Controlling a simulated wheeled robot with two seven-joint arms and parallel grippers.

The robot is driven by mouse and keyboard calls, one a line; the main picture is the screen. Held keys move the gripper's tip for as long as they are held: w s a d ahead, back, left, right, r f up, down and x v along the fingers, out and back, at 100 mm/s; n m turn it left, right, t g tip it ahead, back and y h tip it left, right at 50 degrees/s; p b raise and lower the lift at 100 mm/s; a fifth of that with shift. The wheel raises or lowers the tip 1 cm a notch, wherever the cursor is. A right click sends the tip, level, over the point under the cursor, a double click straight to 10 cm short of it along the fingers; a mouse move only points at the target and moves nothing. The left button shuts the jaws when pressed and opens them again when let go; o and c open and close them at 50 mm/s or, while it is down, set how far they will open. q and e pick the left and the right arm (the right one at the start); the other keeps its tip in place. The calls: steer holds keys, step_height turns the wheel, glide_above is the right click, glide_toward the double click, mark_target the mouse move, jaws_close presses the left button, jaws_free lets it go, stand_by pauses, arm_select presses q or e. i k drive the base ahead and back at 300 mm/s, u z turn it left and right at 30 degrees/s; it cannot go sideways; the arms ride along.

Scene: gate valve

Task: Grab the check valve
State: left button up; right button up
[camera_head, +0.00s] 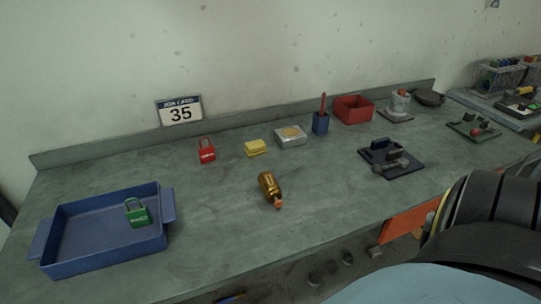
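A brass-coloured fitting (267,185), which looks like the check valve, lies on its side in the middle of the grey-green bench. Its orange-copper end (279,204) points toward the bench's front edge. Nothing touches it. Neither of my grippers is in view. A large dark part at the lower right seems to be my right arm, and its gripper does not show.
A blue tray (58,263) holds a green padlock (138,214) at the left. Behind the fitting stand a red padlock (207,152), a yellow block (255,147), a metal tin (291,137), a blue holder (320,124) and a red bin (353,109). A dark fixture (391,160) sits right. Bench around the fitting is clear.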

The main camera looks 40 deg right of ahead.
mark_target(270, 188)
steer(key=i, duration=0.4)
steer(key=z, duration=1.75)
steer(key=k, duration=0.5)
steer(key=u, duration=3.85)
steer(key=k, duration=1.85)
steer(key=z, duration=1.75)
